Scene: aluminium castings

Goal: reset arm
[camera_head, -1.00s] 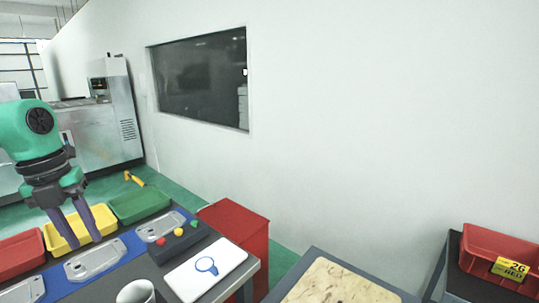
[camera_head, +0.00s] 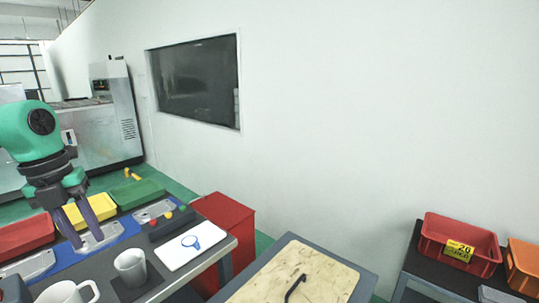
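My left gripper (camera_head: 90,242) comes in from the left, pointing down. Its two purple fingers are apart, with nothing seen between them. The fingertips overlap the middle grey casting (camera_head: 106,233) in the picture; whether they touch it I cannot tell. Another casting (camera_head: 154,211) lies to its right and one (camera_head: 30,267) to its left, on a blue strip on the dark table. My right gripper is not in view.
Behind the castings are red (camera_head: 25,235), yellow (camera_head: 98,208) and green (camera_head: 138,193) trays. A button box (camera_head: 172,222), white board (camera_head: 190,246) and mugs stand nearer. A worktop (camera_head: 320,275) and red bin (camera_head: 455,240) are at right.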

